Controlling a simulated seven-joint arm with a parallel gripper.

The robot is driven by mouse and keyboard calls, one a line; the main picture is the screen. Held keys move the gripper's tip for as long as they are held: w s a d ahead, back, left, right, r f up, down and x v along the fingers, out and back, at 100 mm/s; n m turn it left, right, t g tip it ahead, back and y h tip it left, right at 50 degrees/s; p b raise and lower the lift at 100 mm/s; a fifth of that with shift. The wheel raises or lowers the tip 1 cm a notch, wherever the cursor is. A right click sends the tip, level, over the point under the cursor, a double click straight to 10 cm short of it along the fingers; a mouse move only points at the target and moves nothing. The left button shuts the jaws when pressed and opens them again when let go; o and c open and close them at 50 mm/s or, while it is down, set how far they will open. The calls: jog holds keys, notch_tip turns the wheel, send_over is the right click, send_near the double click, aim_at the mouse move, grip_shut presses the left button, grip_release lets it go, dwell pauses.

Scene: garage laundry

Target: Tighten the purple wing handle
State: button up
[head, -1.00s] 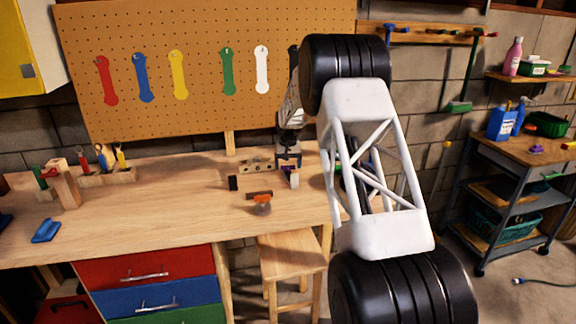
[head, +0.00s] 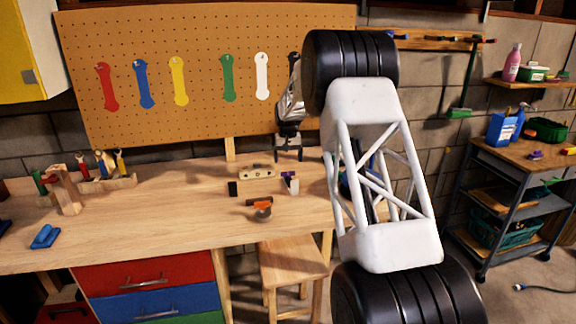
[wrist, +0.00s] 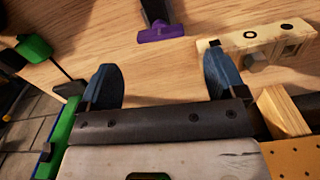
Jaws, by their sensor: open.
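The purple wing handle (head: 289,175) sits on a small pale block near the right end of the workbench. In the wrist view the purple handle (wrist: 162,32) lies beyond my fingertips, with a dark shaft running from it. My gripper (head: 289,154) is behind the handle, apart from it. In the wrist view my gripper (wrist: 160,78) has its two blue-grey fingers spread wide, with only bare wood between them.
A pale wooden block with holes (head: 257,172) stands left of the handle. An orange-headed tool (head: 263,206) lies in front, and a black block (head: 233,188) at left. A green clamp-like thing (wrist: 60,130) shows at left in the wrist view.

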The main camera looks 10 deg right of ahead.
aim_at(288, 174)
jog(key=shift+r, duration=0.8)
dwell(0.4)
jog(key=shift+f, duration=3.9)
jog(key=shift+c, duration=0.4)
jog(key=c, duration=0.8)
jog(key=shift+c, duration=0.2)
